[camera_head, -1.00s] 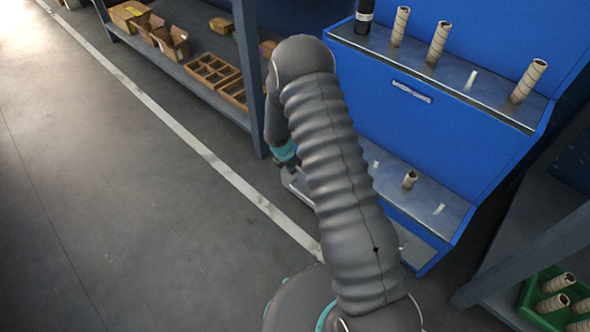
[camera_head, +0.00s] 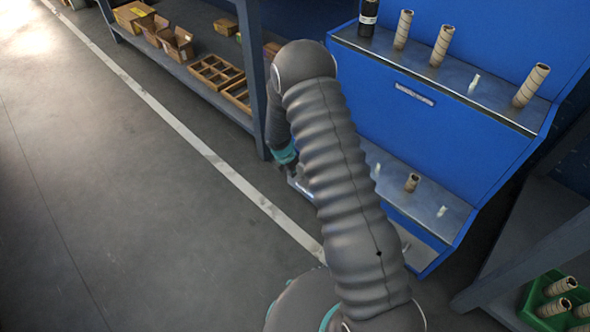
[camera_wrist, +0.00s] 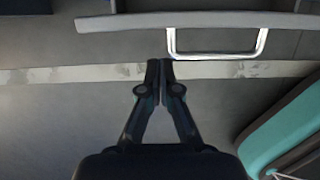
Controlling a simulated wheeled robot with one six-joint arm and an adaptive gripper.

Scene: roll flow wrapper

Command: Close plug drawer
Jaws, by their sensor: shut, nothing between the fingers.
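In the wrist view a long grey drawer front (camera_wrist: 120,23) runs across the top, seen from above. A pale bracket-shaped handle (camera_wrist: 213,55) sticks out from it toward my gripper. My gripper (camera_wrist: 160,66) is shut and empty. In the picture its fingertips lie just below the drawer front and left of the handle; whether they touch it I cannot tell. In the head view my arm hides most of the gripper and the drawer, beside the lower left of the blue rack (camera_head: 440,130).
The rack's shelves hold cardboard tubes (camera_head: 442,45) and a black roll (camera_head: 368,15). A shelf with cardboard boxes (camera_head: 177,42) stands at the upper left. A green crate of tubes (camera_head: 532,296) is at the lower right. The floor (camera_head: 100,200) on the left is clear.

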